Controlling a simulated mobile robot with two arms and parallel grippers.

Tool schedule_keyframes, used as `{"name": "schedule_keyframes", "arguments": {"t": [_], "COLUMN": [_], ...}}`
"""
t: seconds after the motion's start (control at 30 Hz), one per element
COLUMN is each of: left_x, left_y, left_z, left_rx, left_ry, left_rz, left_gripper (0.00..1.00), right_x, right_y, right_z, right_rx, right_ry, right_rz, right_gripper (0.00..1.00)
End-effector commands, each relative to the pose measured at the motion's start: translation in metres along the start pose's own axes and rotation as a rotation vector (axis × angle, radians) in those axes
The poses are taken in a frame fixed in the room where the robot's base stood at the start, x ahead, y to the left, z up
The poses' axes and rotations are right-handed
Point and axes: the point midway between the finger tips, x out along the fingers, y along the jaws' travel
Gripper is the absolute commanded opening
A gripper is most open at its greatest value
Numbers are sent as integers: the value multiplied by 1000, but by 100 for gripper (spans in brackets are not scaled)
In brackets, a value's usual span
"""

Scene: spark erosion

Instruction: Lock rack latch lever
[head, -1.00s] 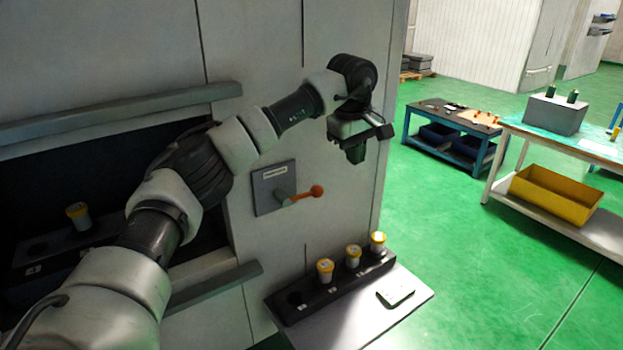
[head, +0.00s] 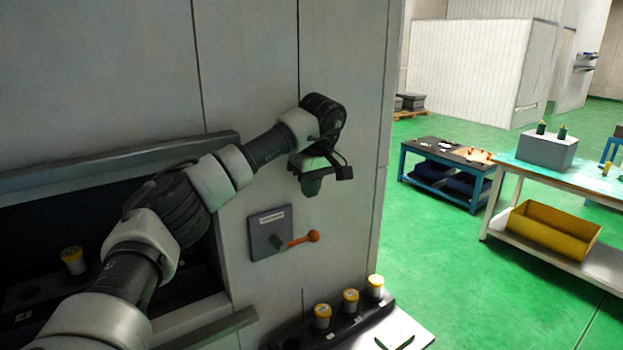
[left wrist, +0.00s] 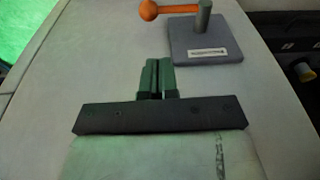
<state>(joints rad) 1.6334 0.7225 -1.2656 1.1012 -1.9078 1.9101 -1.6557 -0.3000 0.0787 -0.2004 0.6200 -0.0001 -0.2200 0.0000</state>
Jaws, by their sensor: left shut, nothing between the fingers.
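The rack latch lever (head: 298,240) is an orange handle with a ball end on a grey plate (head: 265,243), fixed to the pale cabinet front. The handle points right and slightly up in the head view. In the left wrist view the lever (left wrist: 172,10) lies at the top, its ball to the left, with the plate (left wrist: 203,45) beside it. My left gripper (head: 311,185) is above the lever, apart from it. In the left wrist view its green fingers (left wrist: 157,75) are together and empty. My right gripper is not in view.
An open bay in the cabinet at left holds a yellow-capped container (head: 74,261). Below the lever, a dark rack (head: 335,329) with several yellow-capped containers sits on a shelf. A blue table (head: 432,150) and a workbench (head: 508,159) stand on green floor to the right.

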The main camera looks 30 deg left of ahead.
Motion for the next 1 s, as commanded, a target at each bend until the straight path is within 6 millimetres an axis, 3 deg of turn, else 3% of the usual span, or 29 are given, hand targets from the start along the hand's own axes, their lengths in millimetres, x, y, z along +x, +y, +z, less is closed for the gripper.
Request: {"name": "schedule_keyframes", "arguments": {"t": [0.27,0.5,1.0], "left_x": [57,85,93], "left_y": [-1,-2,-2], "left_z": [0,13,16], "left_rx": [1,1,0], "left_ry": [-2,-1,0], "left_rz": [-5,-2,0], "left_gripper": [0,0,0], "right_x": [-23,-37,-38], "right_y": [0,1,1], "right_z": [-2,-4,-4], "right_rx": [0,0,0], "right_ry": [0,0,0], "right_rz": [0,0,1], "right_gripper": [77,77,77]}}
